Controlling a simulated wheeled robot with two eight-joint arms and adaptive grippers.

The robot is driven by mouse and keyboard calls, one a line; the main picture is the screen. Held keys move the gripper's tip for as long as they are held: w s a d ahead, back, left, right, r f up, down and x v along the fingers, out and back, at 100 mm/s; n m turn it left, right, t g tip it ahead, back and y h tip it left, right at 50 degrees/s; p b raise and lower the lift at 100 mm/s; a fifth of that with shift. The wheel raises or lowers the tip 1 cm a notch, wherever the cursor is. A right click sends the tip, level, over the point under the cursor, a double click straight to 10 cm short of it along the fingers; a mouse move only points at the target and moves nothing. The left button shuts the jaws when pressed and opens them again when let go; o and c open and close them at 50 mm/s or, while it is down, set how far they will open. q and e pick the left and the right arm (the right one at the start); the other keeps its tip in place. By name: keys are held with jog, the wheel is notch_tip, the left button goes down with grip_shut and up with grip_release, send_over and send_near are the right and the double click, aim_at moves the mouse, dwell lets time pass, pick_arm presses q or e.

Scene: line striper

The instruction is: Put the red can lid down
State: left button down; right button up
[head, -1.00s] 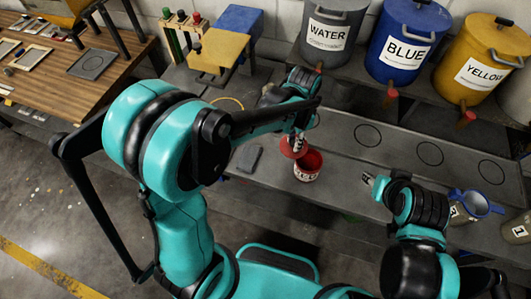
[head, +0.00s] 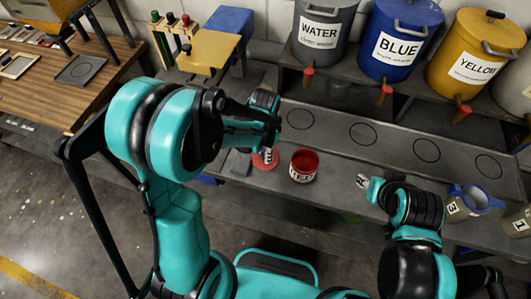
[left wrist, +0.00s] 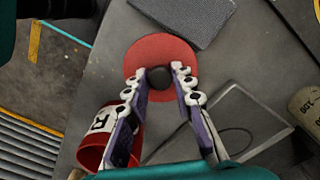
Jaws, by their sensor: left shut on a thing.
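The red can lid (head: 264,161) is a round red disc with a black knob (left wrist: 158,77). My left gripper (head: 268,152) is shut on the lid by its knob, with one finger on each side in the left wrist view (left wrist: 163,76). The lid is flat over the grey bench, left of the open red can (head: 304,167); I cannot tell whether it touches the bench. The can also shows in the left wrist view (left wrist: 92,152). My right gripper (head: 363,181) is to the right of the can, too small to read its fingers.
A dark grey pad (left wrist: 190,12) lies close to the lid. Water (head: 319,35), blue (head: 392,45) and yellow (head: 474,55) drums stand on the shelf behind. A jug with a blue rim (head: 470,203) stands at the right. The bench between can and shelf is clear.

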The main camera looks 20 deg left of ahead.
pick_arm(q)
jog(key=shift+f, duration=0.1)
jog(key=shift+f+b, duration=0.15)
jog(key=shift+b, duration=0.15)
jog(key=c, duration=1.3)
grip_release()
jog(key=shift+r, duration=0.25)
notch_tip(320, 180, up, 11)
jog(key=p, duration=0.3)
jog(key=s+a+r+n+t, duration=0.4)
jog(key=s+r+n+t, duration=0.3)
jog(key=s+n, duration=0.2)
jog(key=shift+s+a+r+p, duration=0.3)
jog(key=shift+s+r, duration=0.05)
jog(key=shift+s, duration=0.3)
